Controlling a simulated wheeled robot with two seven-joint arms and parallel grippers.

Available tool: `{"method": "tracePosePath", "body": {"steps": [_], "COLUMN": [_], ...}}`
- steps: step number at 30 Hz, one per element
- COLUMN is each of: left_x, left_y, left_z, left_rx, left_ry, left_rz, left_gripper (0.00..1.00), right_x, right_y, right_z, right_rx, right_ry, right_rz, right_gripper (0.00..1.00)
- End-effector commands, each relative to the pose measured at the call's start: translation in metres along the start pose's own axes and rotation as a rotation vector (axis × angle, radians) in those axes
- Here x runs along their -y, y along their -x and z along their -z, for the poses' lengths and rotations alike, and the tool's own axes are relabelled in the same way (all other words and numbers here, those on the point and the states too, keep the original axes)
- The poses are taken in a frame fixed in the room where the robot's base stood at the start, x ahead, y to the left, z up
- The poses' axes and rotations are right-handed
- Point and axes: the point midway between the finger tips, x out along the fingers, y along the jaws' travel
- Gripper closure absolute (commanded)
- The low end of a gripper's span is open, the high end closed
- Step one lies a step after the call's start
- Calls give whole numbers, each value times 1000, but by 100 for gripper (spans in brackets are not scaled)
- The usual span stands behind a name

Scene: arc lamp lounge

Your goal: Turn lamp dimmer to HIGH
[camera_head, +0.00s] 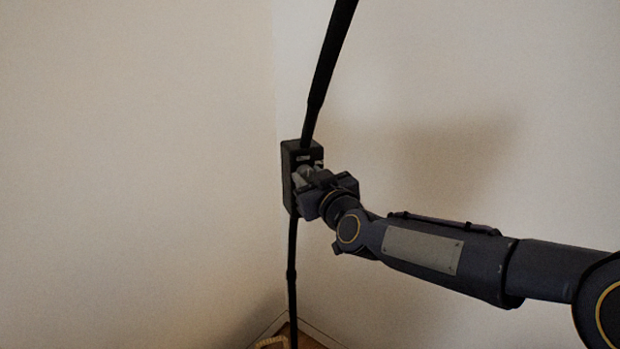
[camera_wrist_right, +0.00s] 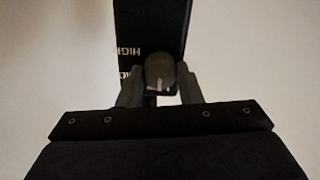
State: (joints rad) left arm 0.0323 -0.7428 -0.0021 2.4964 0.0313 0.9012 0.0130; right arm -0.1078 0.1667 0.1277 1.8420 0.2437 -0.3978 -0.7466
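The lamp's black dimmer box (camera_head: 288,172) sits on the dark lamp pole, and my right gripper (camera_head: 306,174) is up against its front from the right. In the right wrist view, the dimmer box (camera_wrist_right: 168,25) shows white lettering reading HIGH, upside down, with a second label partly hidden below it. A round dark dimmer knob (camera_wrist_right: 160,70) with a short white mark at its lower edge lies between the fingers of my right gripper (camera_wrist_right: 160,84). The fingers appear closed on its sides. My left gripper is in neither view.
The lamp pole (camera_head: 322,75) leans up to the right above the box and runs down (camera_head: 292,270) below it. Bare pale walls (camera_head: 140,150) meet in a corner behind. A small patch of wooden floor shows at the bottom.

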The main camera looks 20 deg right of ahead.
Motion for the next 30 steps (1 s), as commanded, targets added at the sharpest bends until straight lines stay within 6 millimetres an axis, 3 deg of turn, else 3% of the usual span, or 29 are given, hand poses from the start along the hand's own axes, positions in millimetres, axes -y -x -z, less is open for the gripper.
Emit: {"method": "tracePosePath", "body": {"steps": [3, 14, 30], "left_x": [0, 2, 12], "left_y": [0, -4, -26], "left_z": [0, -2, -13], "left_rx": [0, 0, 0], "left_ry": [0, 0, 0], "left_rz": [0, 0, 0], "left_gripper": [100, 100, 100], "right_x": [0, 0, 0], "right_y": [0, 0, 0], "right_z": [0, -1, -3], "right_rx": [0, -2, -9], "right_ry": [0, -62, -509], "right_rz": [0, 0, -1], "right_gripper": [91, 91, 91]}}
